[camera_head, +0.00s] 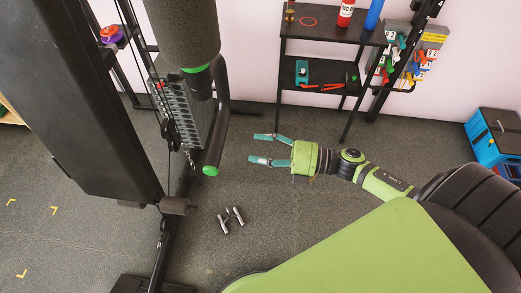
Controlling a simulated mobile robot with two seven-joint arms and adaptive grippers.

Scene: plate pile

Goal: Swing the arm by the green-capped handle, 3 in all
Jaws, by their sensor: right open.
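The arm with the green-capped handle (216,135) belongs to a black exercise machine (95,90) on the left. Its black handle bar hangs down and ends in a green cap (210,171). A thick dark roller pad (183,32) with a green ring is above it. My right gripper (258,149) is open and empty, its two teal fingers pointing left towards the handle. A gap of floor shows between the fingertips and the handle. My left gripper is not in view.
A black shelf (328,65) with bottles and small tools stands at the back. A rack of coloured clips (408,58) is beside it. A blue box (496,140) is at right. Small dumbbells (231,219) lie on the floor near the machine's base.

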